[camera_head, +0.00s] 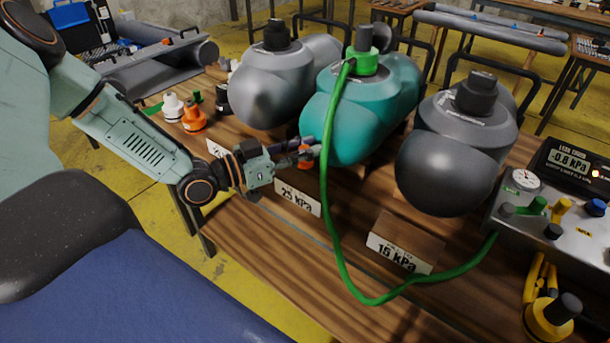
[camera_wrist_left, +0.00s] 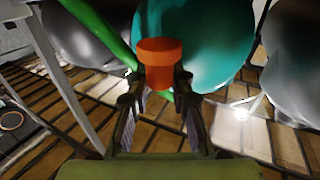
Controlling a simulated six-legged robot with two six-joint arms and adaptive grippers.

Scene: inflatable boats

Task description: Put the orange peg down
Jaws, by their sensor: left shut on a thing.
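My left gripper (camera_head: 295,155) is in front of the teal inflatable, above the wooden table near the 25 kPa card. It is shut on the orange peg (camera_head: 305,152), of which only a small part shows in the head view. In the left wrist view the orange peg (camera_wrist_left: 159,56) stands between the fingertips of the left gripper (camera_wrist_left: 160,85), its wide round top facing the camera. The teal inflatable (camera_wrist_left: 220,40) is right behind it; I cannot tell whether they touch. My right gripper is not in view.
A green hose (camera_head: 335,220) loops from the teal inflatable's (camera_head: 350,115) cap to the gauge box (camera_head: 560,225). Grey inflatables stand at left (camera_head: 265,85) and right (camera_head: 450,160). Other plugs, white (camera_head: 172,107) and orange (camera_head: 193,116), stand at the table's (camera_head: 265,245) back left. Its front left part is clear.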

